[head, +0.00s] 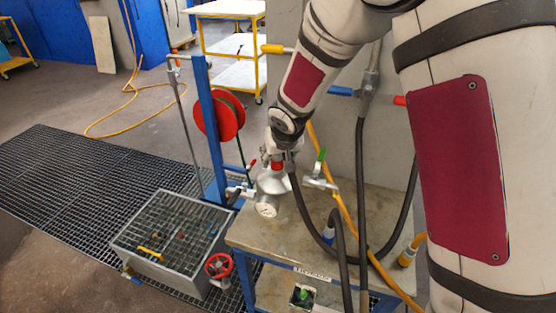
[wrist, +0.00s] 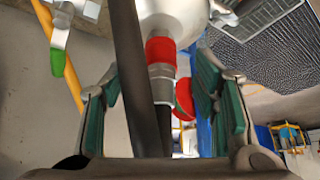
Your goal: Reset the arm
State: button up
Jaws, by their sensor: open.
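My arm reaches down from the upper right in the head view. My gripper (head: 281,150) is at its end, just above and behind a silvery flanged vessel (head: 272,181) on the workbench (head: 236,231). In the wrist view my gripper (wrist: 165,105) is open, with green-lined fingers left and right. Between them show a red-banded coupling (wrist: 160,50) and a dark hose (wrist: 128,70), with the vessel's pale body (wrist: 170,18) beyond. The fingers appear apart from the coupling. The exact gap is hard to judge.
A green-handled valve (head: 320,168) stands right of the vessel. Black hoses and a yellow hose (head: 350,222) hang close to my arm. A blue post with a red reel (head: 218,115) stands to the left. A grated metal basin (head: 172,240) sits front left. Open floor lies further left.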

jog(key=s+d+r+m+h, duration=0.1)
jog(key=s+d+r, duration=0.5)
jog(key=s+r, duration=0.3)
jog(key=s+d+r, duration=0.6)
jog(key=s+r, duration=0.2)
jog(key=r, duration=0.3)
jog(key=s+d+r, duration=0.1)
jog(key=s, duration=0.7)
jog(key=s+d+r, duration=0.1)
jog(key=s+d, duration=0.1)
jog(key=s, duration=0.6)
jog(key=shift+d+r+m, duration=0.15)
jog(key=shift+r+m, duration=0.1)
jog(key=shift+m, duration=0.05)
